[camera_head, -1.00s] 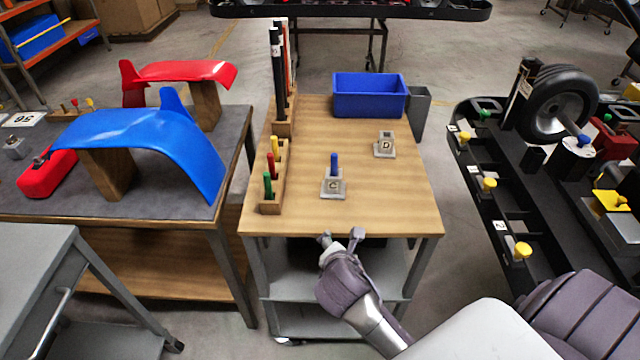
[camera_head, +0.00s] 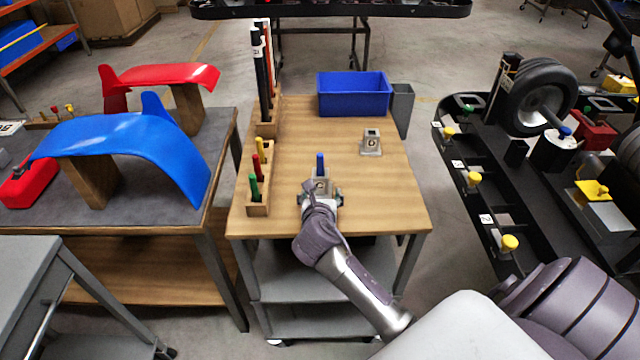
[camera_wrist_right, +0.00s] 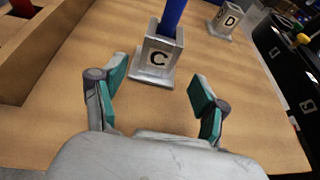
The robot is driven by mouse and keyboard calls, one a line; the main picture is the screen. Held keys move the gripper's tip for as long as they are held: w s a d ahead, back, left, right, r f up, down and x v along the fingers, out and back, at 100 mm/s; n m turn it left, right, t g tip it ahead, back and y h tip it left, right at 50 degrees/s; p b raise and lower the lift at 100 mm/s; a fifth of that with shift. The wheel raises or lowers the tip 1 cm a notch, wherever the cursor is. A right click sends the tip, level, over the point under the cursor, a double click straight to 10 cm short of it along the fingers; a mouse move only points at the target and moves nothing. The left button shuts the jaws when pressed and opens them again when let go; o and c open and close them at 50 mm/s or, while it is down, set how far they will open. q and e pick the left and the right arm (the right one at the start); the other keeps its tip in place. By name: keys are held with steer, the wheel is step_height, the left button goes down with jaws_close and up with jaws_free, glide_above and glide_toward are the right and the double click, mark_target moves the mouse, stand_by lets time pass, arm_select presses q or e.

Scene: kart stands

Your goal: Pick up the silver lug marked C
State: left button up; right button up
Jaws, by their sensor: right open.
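The silver lug marked C (camera_head: 320,183) stands upright on the wooden cart top (camera_head: 400,205), with a blue peg (camera_head: 320,162) sticking up from it. In the right wrist view the C lug (camera_wrist_right: 158,60) is just beyond the fingertips, between their lines. My right gripper (camera_head: 320,198) is at the near side of the C lug. In the right wrist view its green-padded fingers (camera_wrist_right: 160,88) are spread apart with nothing between them. The gripper hides the lower part of the C lug in the head view. My left gripper is not in view.
A silver lug marked D (camera_head: 371,142) stands farther back to the right. A wooden holder (camera_head: 257,208) with coloured pegs lies to the left. A blue bin (camera_head: 353,95) is at the back. The cart top right of the C lug is clear.

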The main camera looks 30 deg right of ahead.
mark_target(320, 186)
steer(key=shift+w+r+x, duration=0.1)
steer(key=shift+r+x, duration=0.05)
steer(key=shift+x, duration=1.45)
steer(key=shift+w+r+x, duration=0.15)
steer(key=shift+x, duration=1.4)
steer(key=shift+a, duration=0.1)
steer(key=shift+c, duration=0.2)
steer(key=shift+r, duration=0.1)
jaws_close()
